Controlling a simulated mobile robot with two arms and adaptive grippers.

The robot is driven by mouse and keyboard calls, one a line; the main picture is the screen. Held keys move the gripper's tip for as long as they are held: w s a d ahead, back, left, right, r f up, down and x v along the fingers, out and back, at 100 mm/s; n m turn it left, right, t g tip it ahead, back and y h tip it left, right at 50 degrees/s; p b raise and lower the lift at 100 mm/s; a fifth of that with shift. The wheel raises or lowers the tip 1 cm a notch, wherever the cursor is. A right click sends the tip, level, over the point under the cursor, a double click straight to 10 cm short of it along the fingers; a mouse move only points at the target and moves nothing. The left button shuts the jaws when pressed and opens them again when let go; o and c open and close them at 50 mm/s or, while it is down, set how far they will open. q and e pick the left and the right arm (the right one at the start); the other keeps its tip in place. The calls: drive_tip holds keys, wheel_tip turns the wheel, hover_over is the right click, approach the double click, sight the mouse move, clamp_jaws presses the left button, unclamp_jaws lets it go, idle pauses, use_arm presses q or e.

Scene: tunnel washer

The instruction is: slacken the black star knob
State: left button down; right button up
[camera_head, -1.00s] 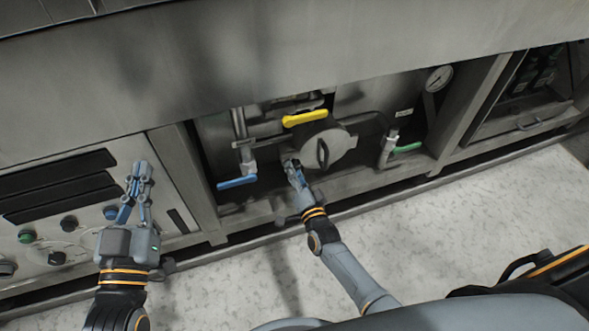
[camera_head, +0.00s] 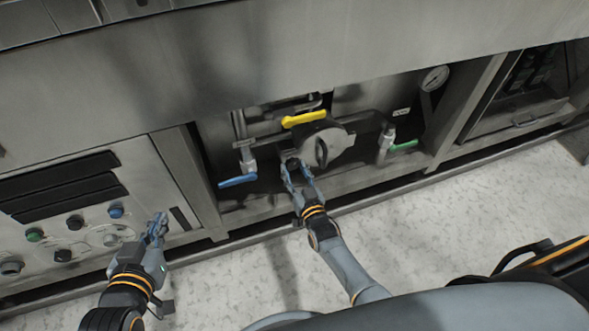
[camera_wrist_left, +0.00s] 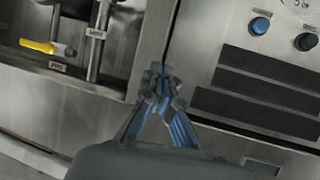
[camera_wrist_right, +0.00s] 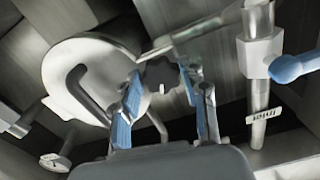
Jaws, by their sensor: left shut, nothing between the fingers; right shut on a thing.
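The black star knob (camera_wrist_right: 160,73) shows between the blue-padded fingers of my right gripper (camera_wrist_right: 158,90) in the right wrist view. It sits beside a round metal cover with a dark curved handle (camera_wrist_right: 92,75). In the head view the knob (camera_head: 291,160) is small and partly covered by the fingertips of my right gripper (camera_head: 297,168), left of the round cover (camera_head: 325,147). My right gripper is shut on the knob. My left gripper (camera_head: 159,222) is shut and empty in front of the control panel's lower right; its fingertips also show in the left wrist view (camera_wrist_left: 157,78).
A blue valve lever (camera_head: 238,181) is left of the knob, a yellow lever (camera_head: 304,118) above it and a green lever (camera_head: 403,145) to the right. The control panel (camera_head: 160,185) has several buttons. The pale floor (camera_head: 450,220) in front is clear.

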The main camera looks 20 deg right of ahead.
use_arm(q)
drive_tip(key=shift+s+a+f+g+y, duration=0.2)
drive_tip(key=shift+s+f+g+y, duration=0.1)
drive_tip(key=shift+s+f+g, duration=0.4)
use_arm(e)
drive_tip(key=shift+n, duration=1.9)
use_arm(q)
drive_tip(key=shift+w+f, duration=0.1)
drive_tip(key=shift+f, duration=0.05)
use_arm(e)
drive_tip(key=o, duration=1.2)
drive_tip(key=shift+c, duration=0.2)
drive_tip(key=shift+d, duration=0.1)
use_arm(q)
drive_tip(key=shift+a, duration=0.1)
use_arm(e)
drive_tip(key=s, duration=1.2)
drive_tip(key=shift+d, duration=0.2)
